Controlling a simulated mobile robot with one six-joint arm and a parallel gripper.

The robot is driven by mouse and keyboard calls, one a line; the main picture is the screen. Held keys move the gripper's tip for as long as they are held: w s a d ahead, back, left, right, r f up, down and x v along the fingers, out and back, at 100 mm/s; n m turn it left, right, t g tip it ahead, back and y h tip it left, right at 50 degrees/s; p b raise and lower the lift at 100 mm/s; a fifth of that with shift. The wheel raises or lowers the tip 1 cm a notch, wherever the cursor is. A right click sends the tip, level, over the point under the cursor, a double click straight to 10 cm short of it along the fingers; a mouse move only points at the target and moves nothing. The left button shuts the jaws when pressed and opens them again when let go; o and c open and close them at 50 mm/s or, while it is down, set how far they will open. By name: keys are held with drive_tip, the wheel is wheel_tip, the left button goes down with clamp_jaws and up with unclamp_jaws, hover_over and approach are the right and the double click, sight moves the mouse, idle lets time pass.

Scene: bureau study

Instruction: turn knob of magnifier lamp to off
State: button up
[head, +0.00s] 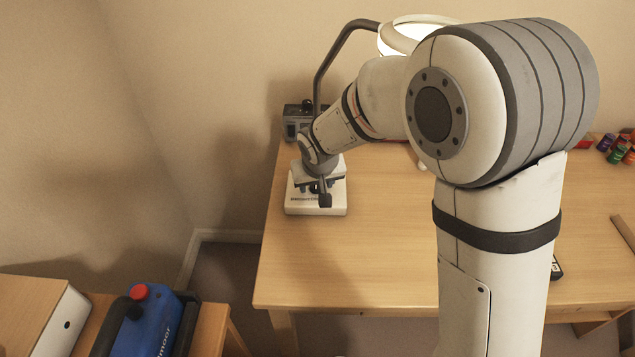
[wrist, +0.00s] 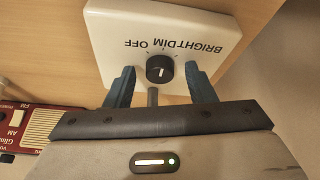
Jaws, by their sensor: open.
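The magnifier lamp stands on the desk, with its white base (head: 316,205) near the left edge and its lit ring head (head: 400,40) above, partly hidden by my arm. In the wrist view its white base (wrist: 105,20) carries the labels OFF, DIM and BRIGHT, upside down. The black knob (wrist: 160,69) sits below them with a small white mark; which label it points at I cannot tell for sure. My gripper (wrist: 162,84) is open, its two blue fingers apart on either side of the knob; contact is not visible. In the head view my gripper (head: 322,190) is above the base.
A red radio-like box (wrist: 40,125) is at the left in the wrist view. A dark grey box (head: 297,120) stands behind the lamp. The desk (head: 360,270) is clear in front. A blue case (head: 150,325) is at lower left.

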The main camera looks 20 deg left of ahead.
drive_tip(key=shift+c, duration=0.3)
drive_tip(key=c, duration=0.9)
